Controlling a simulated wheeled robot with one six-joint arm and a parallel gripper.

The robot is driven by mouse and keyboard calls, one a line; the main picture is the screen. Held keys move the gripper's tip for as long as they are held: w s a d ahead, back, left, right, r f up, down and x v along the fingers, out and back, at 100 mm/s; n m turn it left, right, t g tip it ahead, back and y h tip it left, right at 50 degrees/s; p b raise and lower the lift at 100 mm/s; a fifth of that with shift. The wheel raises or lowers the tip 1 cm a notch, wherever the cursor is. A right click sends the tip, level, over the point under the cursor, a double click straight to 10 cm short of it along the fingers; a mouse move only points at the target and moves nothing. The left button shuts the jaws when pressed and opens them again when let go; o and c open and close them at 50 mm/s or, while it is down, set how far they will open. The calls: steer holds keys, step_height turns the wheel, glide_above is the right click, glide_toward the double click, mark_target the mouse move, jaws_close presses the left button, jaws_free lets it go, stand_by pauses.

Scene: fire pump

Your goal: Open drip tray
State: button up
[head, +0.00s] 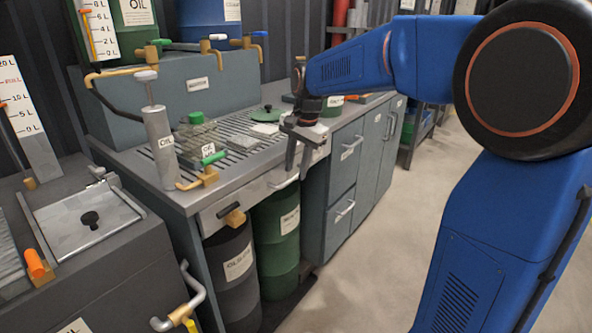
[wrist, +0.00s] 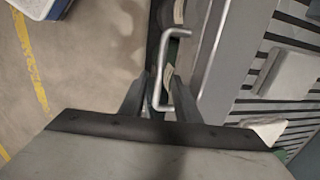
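The drip tray (head: 258,192) is a grey shallow drawer front under the slatted worktop in the head view. It looks shut, flush with the bench. Its pale bar handle (head: 286,181) sits on the front; in the wrist view the handle (wrist: 161,65) is a bent silver bar. My gripper (head: 297,172) is at the bench's front edge with its fingers pointing down by the handle. In the wrist view my gripper (wrist: 157,76) has its two dark fingers apart, with the handle showing between them. I cannot tell whether either finger touches it.
A dark drum (head: 231,270) and a green drum (head: 276,240) stand under the tray. A valve with an orange-brown body (head: 235,216) juts from the bench front at left. Drawers (head: 345,170) are at right. The floor (head: 400,220) in front is clear.

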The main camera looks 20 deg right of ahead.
steer(key=shift+f, duration=0.6)
jaws_close()
steer(key=s+d, duration=0.8)
steer(key=s, duration=0.3)
steer(key=s+d, duration=0.8)
steer(key=s, duration=0.4)
steer(key=shift+d, duration=0.35)
steer(key=shift+r, duration=0.1)
jaws_free()
